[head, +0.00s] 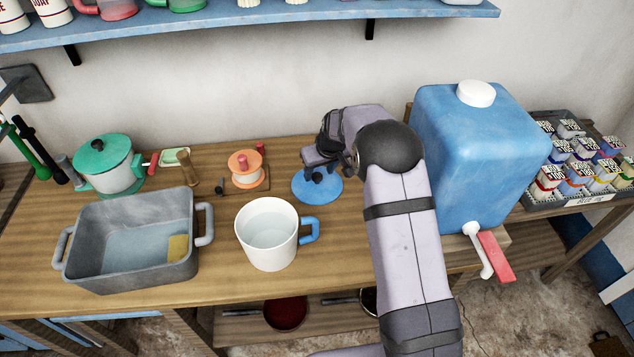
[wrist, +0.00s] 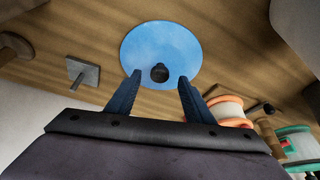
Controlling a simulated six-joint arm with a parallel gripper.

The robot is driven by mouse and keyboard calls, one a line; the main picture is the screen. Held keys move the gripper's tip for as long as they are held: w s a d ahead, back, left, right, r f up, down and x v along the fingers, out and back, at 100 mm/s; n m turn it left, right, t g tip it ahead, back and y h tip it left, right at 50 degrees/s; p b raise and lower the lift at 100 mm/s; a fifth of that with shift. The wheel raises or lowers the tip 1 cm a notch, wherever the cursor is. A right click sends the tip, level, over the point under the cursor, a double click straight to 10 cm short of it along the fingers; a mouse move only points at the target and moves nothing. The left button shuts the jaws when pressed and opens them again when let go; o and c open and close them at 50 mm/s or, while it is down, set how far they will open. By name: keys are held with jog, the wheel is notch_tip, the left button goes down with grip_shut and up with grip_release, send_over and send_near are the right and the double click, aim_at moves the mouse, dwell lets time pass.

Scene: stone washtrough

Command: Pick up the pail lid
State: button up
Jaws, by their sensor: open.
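The pail lid (head: 318,190) is a flat blue disc with a small dark knob, lying on the wooden counter behind the white mug. In the wrist view the lid (wrist: 160,40) shows almost whole, with its black knob (wrist: 159,73) near the lower part. My gripper (wrist: 157,82) is open, its two fingers on either side of the knob in that picture. In the head view my gripper (head: 314,176) is above the lid and hides part of it. I cannot tell how far the fingertips are above the lid. Nothing is held.
A white mug (head: 268,236) with a blue handle stands in front of the lid, and a blue water tank (head: 478,150) stands to the right. An orange spool (head: 246,178) is to the left. A grey basin (head: 110,265) and a green-lidded pot (head: 106,172) stand further left.

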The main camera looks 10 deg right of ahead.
aim_at(317, 176)
jog(key=shift+p+x, duration=0.4)
jog(key=shift+x, duration=1.1)
grip_shut()
